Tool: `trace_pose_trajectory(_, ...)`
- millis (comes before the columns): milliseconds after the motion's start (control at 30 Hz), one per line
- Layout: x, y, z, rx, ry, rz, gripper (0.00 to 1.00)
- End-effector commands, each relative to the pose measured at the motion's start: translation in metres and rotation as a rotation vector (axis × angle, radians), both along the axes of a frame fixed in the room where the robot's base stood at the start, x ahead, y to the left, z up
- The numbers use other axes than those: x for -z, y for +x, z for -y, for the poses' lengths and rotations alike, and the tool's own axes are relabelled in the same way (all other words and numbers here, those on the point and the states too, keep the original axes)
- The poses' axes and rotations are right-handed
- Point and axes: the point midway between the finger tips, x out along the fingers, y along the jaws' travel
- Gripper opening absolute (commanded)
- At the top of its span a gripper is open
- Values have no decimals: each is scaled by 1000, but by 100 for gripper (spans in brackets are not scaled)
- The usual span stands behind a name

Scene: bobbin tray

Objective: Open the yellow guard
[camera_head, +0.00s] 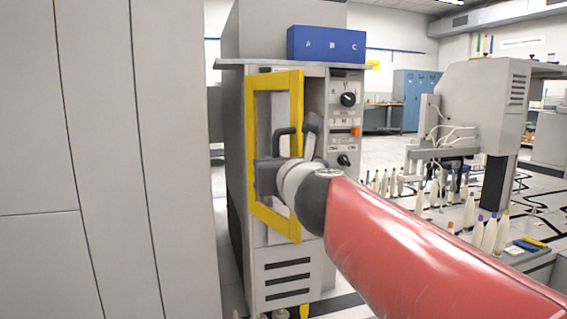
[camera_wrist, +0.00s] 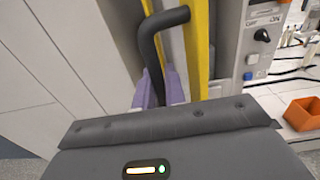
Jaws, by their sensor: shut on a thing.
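The yellow guard (camera_head: 297,110) is an upright frame with a pane on the front of a grey cabinet. It stands at an angle, its right edge out from the cabinet, with a gap beside the control panel. Its yellow bar also shows in the wrist view (camera_wrist: 197,50). A dark bent handle (camera_wrist: 150,50) sits on the guard; its top shows in the head view (camera_head: 285,132). My gripper (camera_wrist: 163,88) has its purple fingers shut around the lower part of the handle. The wrist body hides the fingertips in the head view.
The control panel (camera_head: 343,125) with dark knobs and an orange button stands right of the guard. A blue box (camera_head: 327,44) marked A B C sits on top. Tall grey panels (camera_head: 100,160) stand close at left. An orange bin (camera_wrist: 304,112) lies right of the wrist.

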Motion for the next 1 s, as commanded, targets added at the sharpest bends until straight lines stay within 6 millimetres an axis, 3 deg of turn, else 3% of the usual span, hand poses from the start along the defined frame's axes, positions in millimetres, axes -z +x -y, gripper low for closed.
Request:
trace_pose_trajectory(167, 0, -4, -21, 97, -2, 1, 0)
trace_pose_trajectory(400, 0, -6, -37, 93, -2, 1, 0)
trace_pose_trajectory(967, -1, -7, -42, 93, -1, 2, 0)
trace_pose_trajectory(1000, -1, -7, -42, 93, -1, 2, 14)
